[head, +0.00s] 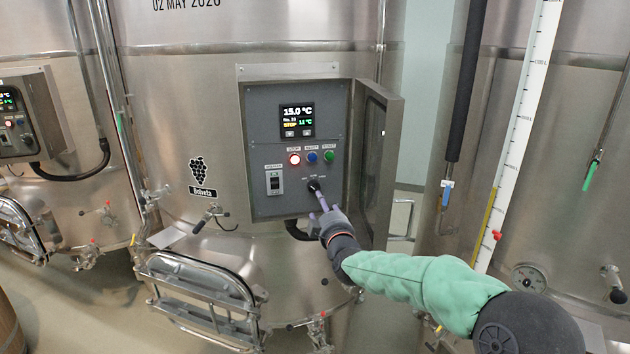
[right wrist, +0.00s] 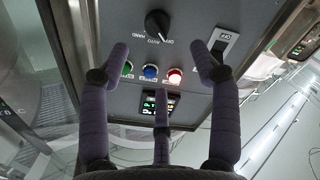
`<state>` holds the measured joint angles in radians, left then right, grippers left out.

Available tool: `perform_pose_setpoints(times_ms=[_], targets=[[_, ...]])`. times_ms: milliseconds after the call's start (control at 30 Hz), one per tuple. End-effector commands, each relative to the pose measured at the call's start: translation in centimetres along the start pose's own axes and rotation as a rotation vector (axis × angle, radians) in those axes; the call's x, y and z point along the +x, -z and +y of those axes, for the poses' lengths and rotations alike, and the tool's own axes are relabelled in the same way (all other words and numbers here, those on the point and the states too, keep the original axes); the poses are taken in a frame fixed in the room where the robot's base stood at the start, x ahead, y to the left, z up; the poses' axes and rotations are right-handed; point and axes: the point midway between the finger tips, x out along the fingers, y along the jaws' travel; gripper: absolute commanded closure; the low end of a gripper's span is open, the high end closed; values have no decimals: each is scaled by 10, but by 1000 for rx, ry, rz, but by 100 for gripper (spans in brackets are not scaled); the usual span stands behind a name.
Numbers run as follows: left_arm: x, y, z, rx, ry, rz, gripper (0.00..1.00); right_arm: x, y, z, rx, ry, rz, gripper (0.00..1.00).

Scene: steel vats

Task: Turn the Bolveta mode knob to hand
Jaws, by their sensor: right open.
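The Bolveta control box (head: 262,158) hangs on the middle vat, above and right of the grape logo, with its door swung open to the right. The black mode knob (right wrist: 158,24) sits low on the panel and shows upside down in the right wrist view, with labels HAND, AUTO and OFF beside it. Its grip seems slanted toward OFF, but the exact pointer is hard to tell. My left gripper is out of view.
Red (right wrist: 175,76), blue (right wrist: 150,72) and green (right wrist: 127,68) buttons sit close to the fingers. A breaker switch (head: 274,182) is at the panel's lower left. The open door (head: 378,150) stands just right of the gripper. A lit display (head: 297,120) is above.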

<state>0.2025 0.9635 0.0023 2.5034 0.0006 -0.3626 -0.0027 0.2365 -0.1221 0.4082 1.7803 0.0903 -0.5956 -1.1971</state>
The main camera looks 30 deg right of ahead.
Motion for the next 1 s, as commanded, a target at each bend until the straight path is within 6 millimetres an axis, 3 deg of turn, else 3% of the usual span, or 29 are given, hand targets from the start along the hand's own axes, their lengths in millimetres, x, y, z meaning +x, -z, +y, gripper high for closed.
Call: perform_pose_setpoints(times_ms=[167, 700, 1000], targets=[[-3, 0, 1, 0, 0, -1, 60, 10, 2, 4, -5, -5, 1, 37], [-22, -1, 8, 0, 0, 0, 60, 82, 2, 4, -3, -5, 1, 37], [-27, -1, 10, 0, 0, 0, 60, 105, 2, 4, -3, -5, 2, 37]])
